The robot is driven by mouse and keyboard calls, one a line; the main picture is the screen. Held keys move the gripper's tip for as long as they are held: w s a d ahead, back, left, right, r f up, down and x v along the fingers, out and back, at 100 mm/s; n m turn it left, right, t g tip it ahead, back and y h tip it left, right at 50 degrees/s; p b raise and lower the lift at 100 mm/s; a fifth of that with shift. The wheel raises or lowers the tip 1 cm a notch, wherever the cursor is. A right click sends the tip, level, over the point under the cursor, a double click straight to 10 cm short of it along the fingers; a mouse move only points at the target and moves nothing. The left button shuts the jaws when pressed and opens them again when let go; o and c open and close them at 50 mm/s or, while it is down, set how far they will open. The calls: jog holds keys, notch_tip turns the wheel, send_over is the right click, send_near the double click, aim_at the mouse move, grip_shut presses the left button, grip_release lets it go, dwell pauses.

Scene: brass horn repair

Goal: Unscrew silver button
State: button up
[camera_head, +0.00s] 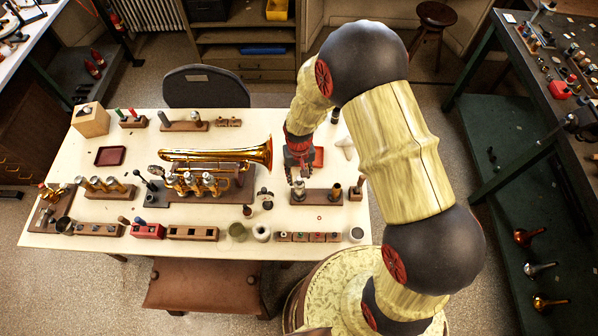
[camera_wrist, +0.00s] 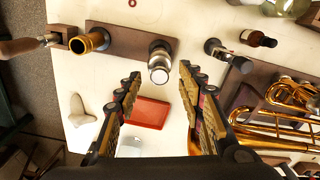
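A silver valve (camera_wrist: 159,60) stands upright on a wooden block (camera_wrist: 125,42), its round pale silver button (camera_wrist: 159,75) facing up toward the wrist camera. In the head view the silver valve (camera_head: 299,190) stands at the left end of the block (camera_head: 325,197), just below my gripper (camera_head: 296,172). In the wrist view my gripper (camera_wrist: 160,76) is open, with one finger on each side of the button and a visible gap to both. It looks empty. I cannot tell how far the fingertips are above the button.
A brass-topped valve (camera_wrist: 93,40) stands on the same block. A red tray (camera_wrist: 148,112) and a white, branched object (camera_wrist: 80,110) lie nearby. A brass trumpet (camera_head: 215,155) rests on a brown stand to the left. Small parts blocks line the table's front edge.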

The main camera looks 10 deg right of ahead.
aim_at(299, 177)
jog(key=c, duration=0.9)
grip_shut()
jog(key=shift+n, duration=0.7)
jog(key=shift+r+p, duration=1.9)
jog(key=shift+r, duration=1.4)
